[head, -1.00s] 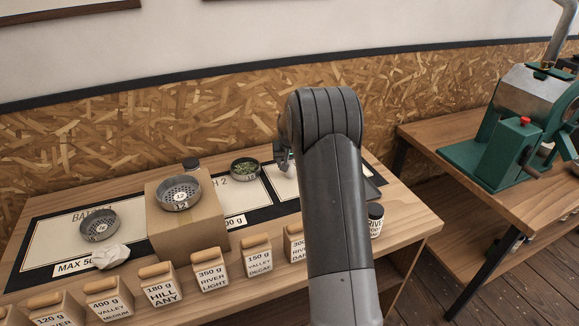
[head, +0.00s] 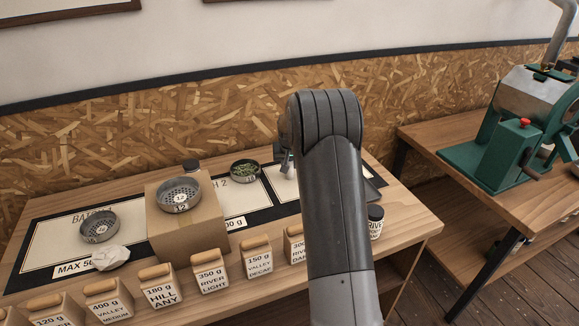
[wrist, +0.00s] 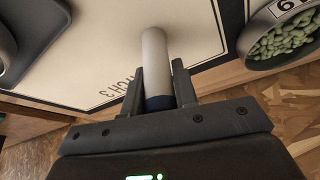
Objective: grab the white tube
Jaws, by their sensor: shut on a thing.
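The white tube (wrist: 154,50) has a dark blue end. In the wrist view it stands out from between the two fingers, its blue end down near the palm. My gripper (wrist: 157,74) is shut on it, one finger on each side. The tube is over the pale mat panel marked BATCH 3 (wrist: 90,55); whether it touches the panel is unclear.
A round dish of green beans (head: 245,180) sits just left of my gripper. A perforated dish (head: 180,207) stands on a cardboard box (head: 187,235).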

